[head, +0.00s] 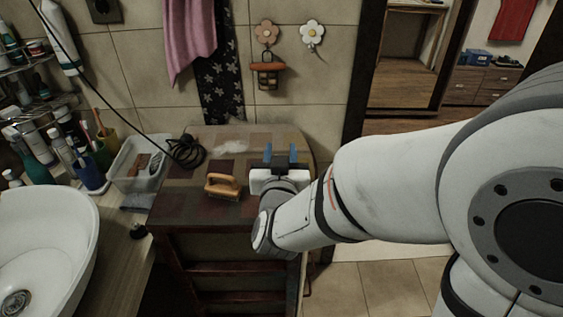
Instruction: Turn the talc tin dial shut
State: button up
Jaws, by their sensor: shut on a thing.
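My gripper (280,154) is over the right part of the patterned cabinet top, with its two blue fingertips pointing away from me. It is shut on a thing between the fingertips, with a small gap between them. The white gripper body and wrist hide most of what is held. The place fits the talc tin dial, but I cannot make out the tin or how far its dial is turned.
A wooden-handled brush (222,186) lies on the cabinet top (185,208), left of my gripper. A coiled black cable (186,152) and a clear bin (138,165) are further left. A white basin (45,235) stands at the left. Open floor (385,280) lies right of the cabinet.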

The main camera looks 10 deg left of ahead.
jog(key=shift+f+n+g+y+b, duration=0.15)
jog(key=shift+n+g+y+b, duration=0.15)
jog(key=shift+n+y+b, duration=0.7)
jog(key=shift+a+y+b, duration=0.1)
jog(key=shift+y+b, duration=0.25)
jog(key=shift+y, duration=0.35)
jog(key=shift+a, duration=0.1)
jog(key=o, duration=1)
jog(key=shift+r, duration=0.2)
